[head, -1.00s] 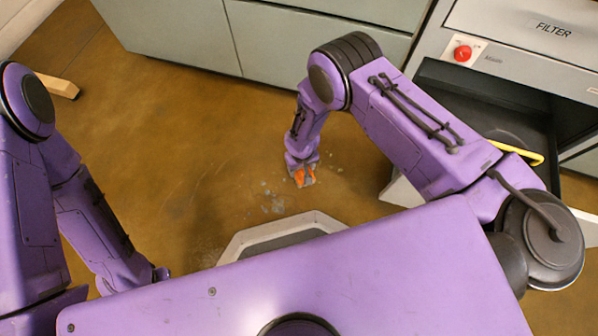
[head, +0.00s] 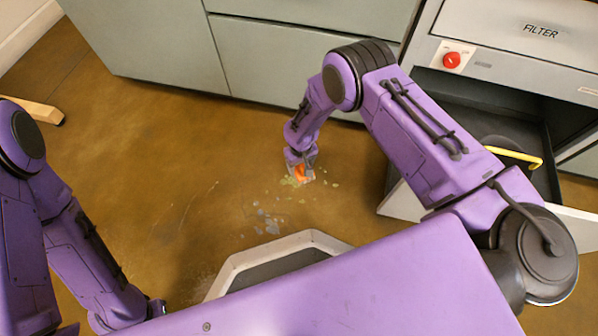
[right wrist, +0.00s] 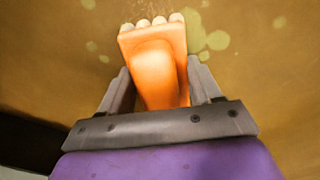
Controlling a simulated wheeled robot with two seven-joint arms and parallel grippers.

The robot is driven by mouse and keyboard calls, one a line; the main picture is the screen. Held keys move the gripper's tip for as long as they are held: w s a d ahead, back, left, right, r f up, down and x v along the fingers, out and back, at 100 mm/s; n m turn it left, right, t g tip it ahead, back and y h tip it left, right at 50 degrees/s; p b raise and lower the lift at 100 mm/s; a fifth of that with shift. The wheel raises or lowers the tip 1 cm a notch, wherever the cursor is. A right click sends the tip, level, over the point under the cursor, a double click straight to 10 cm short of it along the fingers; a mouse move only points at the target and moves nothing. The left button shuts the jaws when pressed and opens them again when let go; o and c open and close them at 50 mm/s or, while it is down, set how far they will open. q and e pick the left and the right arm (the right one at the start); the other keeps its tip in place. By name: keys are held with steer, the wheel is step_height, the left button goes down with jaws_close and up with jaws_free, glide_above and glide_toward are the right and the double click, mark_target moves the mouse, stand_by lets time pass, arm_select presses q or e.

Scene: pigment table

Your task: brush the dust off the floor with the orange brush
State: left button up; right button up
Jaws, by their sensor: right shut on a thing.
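The orange brush (right wrist: 155,65) is in my right gripper (right wrist: 160,90), between its two grey fingers in the right wrist view. Its pale bristle tufts point away from the gripper, toward the floor. In the head view the right gripper (head: 301,176) is low at the brown floor, with a bit of the orange brush (head: 300,171) showing. Pale and yellowish-green dust spots (head: 318,186) lie around the brush, and greyish dust (head: 267,222) lies nearer my base. Whether the bristles touch the floor I cannot tell. My left arm is at the left; its gripper (head: 155,308) shows only partly at the lower edge.
Grey-green cabinets (head: 290,60) stand along the back. At the right is a unit labelled FILTER (head: 540,31) with a red knob (head: 452,60) and an open dark drawer with a yellow handle (head: 515,156). The brown floor (head: 130,170) at left is clear.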

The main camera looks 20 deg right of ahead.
mark_target(303, 186)
steer(key=shift+w+d+f, duration=0.1)
steer(key=shift+w+d, duration=0.1)
steer(key=shift+w, duration=0.1)
steer(key=shift+d, duration=0.1)
steer(key=shift+s+d+p, duration=0.3)
steer(key=shift+d+p, duration=0.1)
steer(key=shift+d, duration=0.1)
steer(key=shift+s+d, duration=0.3)
steer(key=shift+d, duration=0.05)
steer(key=shift+s+a+p, duration=0.45)
steer(key=shift+s, duration=0.2)
steer(key=shift+s+a+p, duration=0.4)
steer(key=shift+s+p, duration=0.05)
steer(key=shift+s, duration=0.2)
steer(key=shift+s+a+f, duration=0.1)
steer(key=shift+s+a, duration=0.1)
steer(key=shift+s, duration=0.15)
steer(key=shift+s+a+p, duration=0.65)
steer(key=shift+s, duration=0.3)
steer(key=shift+c, duration=0.5)
steer(key=shift+s+a+r+p, duration=0.1)
steer(key=shift+s+a+p, duration=0.45)
steer(key=shift+s, duration=0.4)
steer(key=shift+s+a+r+p, duration=0.1)
steer(key=shift+s+a+p, duration=0.25)
steer(key=shift+s+a, duration=0.5)
steer(key=shift+d, duration=0.1)
